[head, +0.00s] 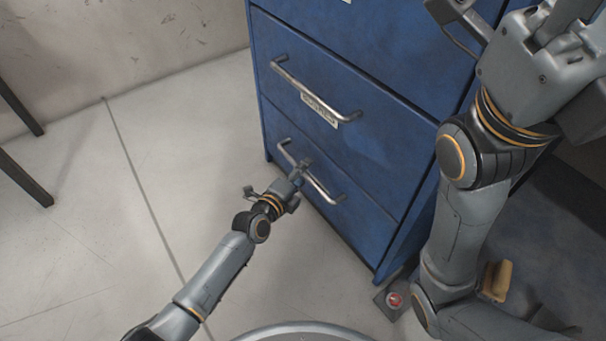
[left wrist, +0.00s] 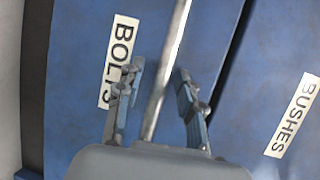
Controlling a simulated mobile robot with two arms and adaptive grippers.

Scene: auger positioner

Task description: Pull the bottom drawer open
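The bottom drawer (head: 362,217) is the lowest front of a blue cabinet and looks flush with it. Its metal bar handle (head: 326,190) runs across the front. My left gripper (head: 301,172) is at the middle of this handle. In the left wrist view its two fingers (left wrist: 152,88) stand apart, one on each side of the bar (left wrist: 167,70), with gaps visible. A "BOLTS" label (left wrist: 120,62) shows behind the left finger. My right gripper (head: 458,20) is partly cut off at the top right, away from the drawer; its finger state is unclear.
The drawer above has its own bar handle (head: 312,92) and label (head: 319,109); a "BUSHES" label (left wrist: 293,116) shows in the left wrist view. A small plate with a red button (head: 394,299) is by the cabinet's lower corner. The floor (head: 90,235) to the left is clear, with dark legs (head: 22,176) farther off.

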